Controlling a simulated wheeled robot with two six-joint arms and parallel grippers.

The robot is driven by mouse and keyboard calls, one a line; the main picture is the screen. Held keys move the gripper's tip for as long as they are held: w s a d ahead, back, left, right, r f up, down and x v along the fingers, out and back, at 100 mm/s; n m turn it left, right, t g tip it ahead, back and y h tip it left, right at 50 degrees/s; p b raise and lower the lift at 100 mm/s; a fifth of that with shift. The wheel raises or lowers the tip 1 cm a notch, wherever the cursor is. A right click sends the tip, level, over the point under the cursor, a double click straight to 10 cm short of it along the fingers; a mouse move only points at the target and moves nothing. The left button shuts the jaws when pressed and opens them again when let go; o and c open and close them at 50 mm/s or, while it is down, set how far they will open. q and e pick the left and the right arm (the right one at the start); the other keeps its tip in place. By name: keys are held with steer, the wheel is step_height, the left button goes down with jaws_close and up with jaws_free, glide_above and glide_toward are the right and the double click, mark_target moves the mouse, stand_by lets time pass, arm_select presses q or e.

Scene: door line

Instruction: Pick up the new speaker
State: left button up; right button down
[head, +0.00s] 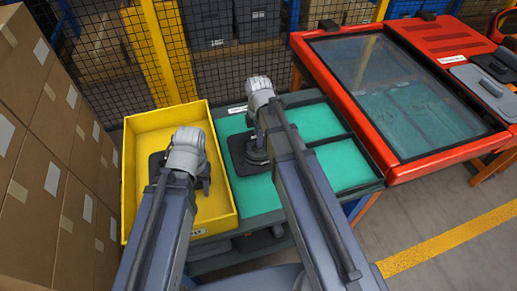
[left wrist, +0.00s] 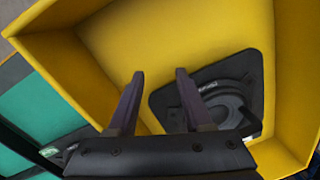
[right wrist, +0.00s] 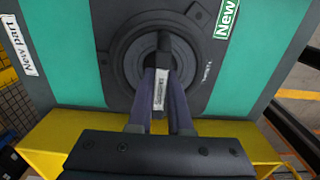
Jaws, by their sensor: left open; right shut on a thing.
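The new speaker (head: 238,155) is a black square plate with a round body, over the left part of the green mat. In the right wrist view the speaker (right wrist: 205,85) shows beside a green "New" label. My right gripper (head: 256,152) is shut on the raised centre part of this speaker; its fingers (right wrist: 162,75) stand close together there. I cannot tell whether the speaker touches the mat. My left gripper (head: 200,182) is open and empty above the yellow bin (head: 130,205). Another black speaker (left wrist: 238,78) lies in that bin, beside the left fingers (left wrist: 158,75).
The green mat (head: 335,165) has dark dividers and its right part is bare. A red-framed glass-topped station (head: 410,95) stands at the right. Stacked cardboard boxes (head: 35,150) stand close at the left. A yellow-posted mesh fence (head: 100,45) runs behind.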

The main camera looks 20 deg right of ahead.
arm_select(q)
steer(key=shift+r, duration=0.15)
arm_select(e)
steer(key=shift+r, duration=0.1)
arm_select(q)
step_height(320, 180, up, 10)
steer(key=p, duration=1)
arm_select(e)
step_height(320, 180, up, 10)
steer(key=shift+f, duration=0.1)
arm_select(q)
step_height(320, 180, up, 8)
steer(key=p, duration=0.8)
arm_select(e)
step_height(320, 180, up, 8)
arm_select(q)
step_height(320, 180, down, 6)
steer(key=b, duration=0.5)
steer(key=shift+r, duration=0.1)
arm_select(e)
step_height(320, 180, down, 6)
steer(key=shift+r, duration=0.25)
arm_select(q)
steer(key=shift+d, duration=0.1)
